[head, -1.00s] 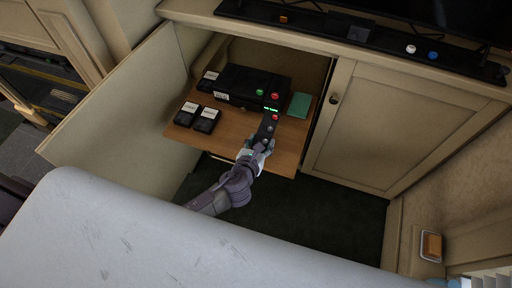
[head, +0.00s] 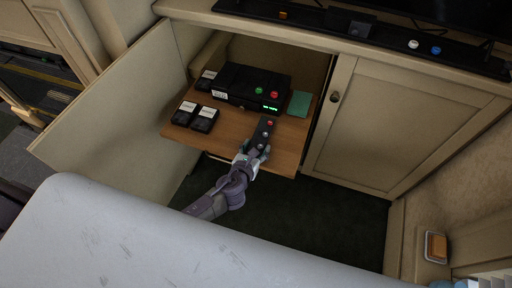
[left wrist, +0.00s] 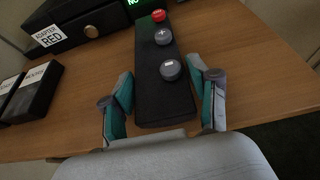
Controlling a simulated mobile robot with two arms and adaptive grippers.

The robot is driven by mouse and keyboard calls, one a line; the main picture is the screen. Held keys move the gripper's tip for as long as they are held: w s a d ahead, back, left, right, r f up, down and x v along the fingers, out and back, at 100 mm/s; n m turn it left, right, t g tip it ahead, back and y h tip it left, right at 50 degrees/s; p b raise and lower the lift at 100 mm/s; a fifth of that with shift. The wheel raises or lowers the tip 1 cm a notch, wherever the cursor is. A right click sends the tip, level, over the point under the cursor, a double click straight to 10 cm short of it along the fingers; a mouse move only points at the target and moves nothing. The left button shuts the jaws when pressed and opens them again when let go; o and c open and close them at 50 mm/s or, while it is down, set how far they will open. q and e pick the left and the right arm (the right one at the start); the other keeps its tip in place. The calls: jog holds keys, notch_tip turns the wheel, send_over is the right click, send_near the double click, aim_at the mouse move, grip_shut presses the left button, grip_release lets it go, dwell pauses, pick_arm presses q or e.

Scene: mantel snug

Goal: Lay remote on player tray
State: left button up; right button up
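The remote (head: 266,130) is a slim black bar with a red button and grey buttons. It appears to lie flat on the wooden player tray (head: 232,143), in front of the black player (head: 238,86). In the left wrist view the remote (left wrist: 163,95) points away from me, its near end between my fingers. My left gripper (head: 252,152) is at the tray's front edge. Its teal-padded fingers (left wrist: 165,100) stand on both sides of the remote, with narrow gaps showing, so it looks open. Contact under the remote is not clearly visible. My right gripper is not in view.
Black labelled boxes (head: 204,120) lie left on the tray, and a green pad (head: 300,104) lies right of the player. The open cabinet door (head: 115,110) stands left and a closed door (head: 400,125) right. A pale surface (head: 180,250) fills the foreground.

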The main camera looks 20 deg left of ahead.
pick_arm(q)
jog(key=shift+o, duration=1)
jog(key=shift+r, duration=0.2)
jog(key=p+v, duration=0.1)
jog(key=v, duration=1.1)
jog(key=shift+p, duration=0.35)
